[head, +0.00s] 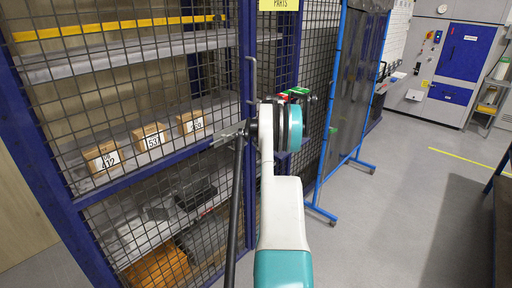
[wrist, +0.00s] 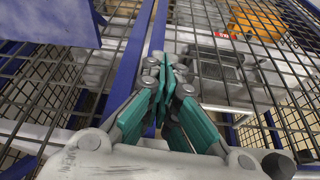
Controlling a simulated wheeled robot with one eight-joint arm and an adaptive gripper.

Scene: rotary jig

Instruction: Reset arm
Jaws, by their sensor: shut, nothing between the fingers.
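In the wrist view my gripper (wrist: 172,62) has its grey and teal fingers closed together with nothing between them. It is in front of the mesh cage, close to a blue upright bar (wrist: 132,55). I cannot tell whether it touches the bar. In the head view my white and teal arm reaches up in the middle, in front of the mesh cage (head: 130,115).
Small numbered cartons (head: 153,137) sit on a shelf behind the mesh, with an orange bin (head: 157,265) below. A blue-framed screen on wheels (head: 352,100) stands right of the cage. The grey floor (head: 400,210) further right is clear. A blue-doored cabinet (head: 463,55) stands at the back.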

